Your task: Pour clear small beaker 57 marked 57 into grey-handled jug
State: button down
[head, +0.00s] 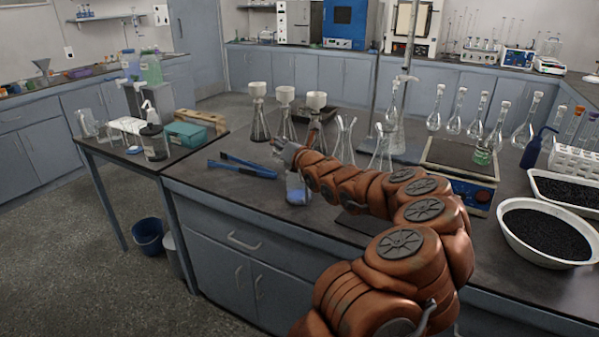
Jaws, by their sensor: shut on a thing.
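A small clear beaker (297,190) with blue contents shows just below my wrist, over the near edge of the central bench. Its marking is too small to read. My gripper (283,150) is at the end of my copper-coloured arm, above and slightly left of that beaker. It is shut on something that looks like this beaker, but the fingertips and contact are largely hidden. A clear jug with a handle (86,123) stands on the side table at the left, well apart from my gripper. Its handle colour is hard to tell.
Blue tongs (247,167) lie left of my gripper. Flasks with white funnels (259,112) stand behind it, and glass flasks (343,140) stand close by my forearm.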

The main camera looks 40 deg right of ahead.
jog(key=w+a+f+n+b, duration=0.1)
jog(key=a+f+n+b, duration=0.3)
jog(key=b, duration=1.2)
jog(key=shift+a+f+n+g, duration=0.25)
jog(key=shift+f+n, duration=0.2)
jog(key=shift+n, duration=0.55)
jog(key=shift+w, duration=0.1)
